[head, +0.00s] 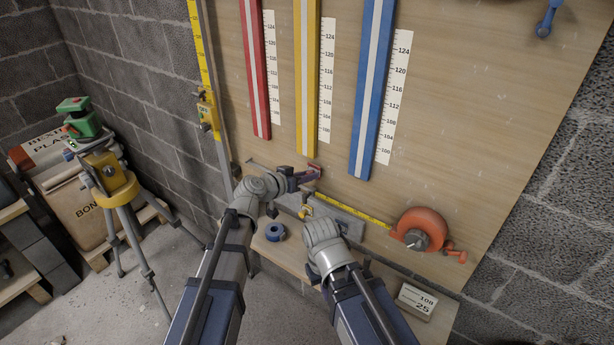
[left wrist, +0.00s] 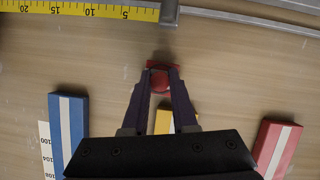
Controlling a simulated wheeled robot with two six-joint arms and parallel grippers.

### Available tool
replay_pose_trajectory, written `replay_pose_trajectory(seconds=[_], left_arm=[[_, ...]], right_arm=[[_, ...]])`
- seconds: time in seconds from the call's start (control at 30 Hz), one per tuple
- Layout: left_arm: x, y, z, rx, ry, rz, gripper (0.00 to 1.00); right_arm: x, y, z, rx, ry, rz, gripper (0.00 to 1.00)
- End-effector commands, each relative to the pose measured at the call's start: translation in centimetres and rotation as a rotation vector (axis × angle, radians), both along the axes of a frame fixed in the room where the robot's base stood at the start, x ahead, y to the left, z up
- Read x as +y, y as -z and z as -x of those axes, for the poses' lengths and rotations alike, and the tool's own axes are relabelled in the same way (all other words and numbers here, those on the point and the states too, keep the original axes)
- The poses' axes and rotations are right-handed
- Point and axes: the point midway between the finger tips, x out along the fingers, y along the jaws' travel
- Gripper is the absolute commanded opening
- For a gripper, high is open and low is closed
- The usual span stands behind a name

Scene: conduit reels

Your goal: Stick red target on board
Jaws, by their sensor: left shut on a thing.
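The wooden board (head: 447,130) carries a red strip (head: 254,70), a yellow strip (head: 306,80) and a blue strip (head: 372,90), each beside a white scale. My left gripper (head: 312,172) is at the board below the yellow strip. In the left wrist view my left gripper (left wrist: 160,74) is shut on a small red target (left wrist: 159,80), close to the board's face. I cannot tell if the target touches the board.
An orange tape reel (head: 421,228) with a yellow tape (head: 350,210) pulled out leftward is below the strips. A tripod (head: 122,215) with a level stands at left.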

Motion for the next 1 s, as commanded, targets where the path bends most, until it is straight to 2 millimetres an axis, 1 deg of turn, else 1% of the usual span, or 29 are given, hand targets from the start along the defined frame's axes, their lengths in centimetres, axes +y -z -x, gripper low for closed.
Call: replay_pose_trajectory(seconds=[1.0], left_arm=[[-0.43,-0.01,-0.6,0.0,0.0,0.0,0.0]], right_arm=[[0.0,0.0,0.0,0.0,0.0,0.0,0.0]])
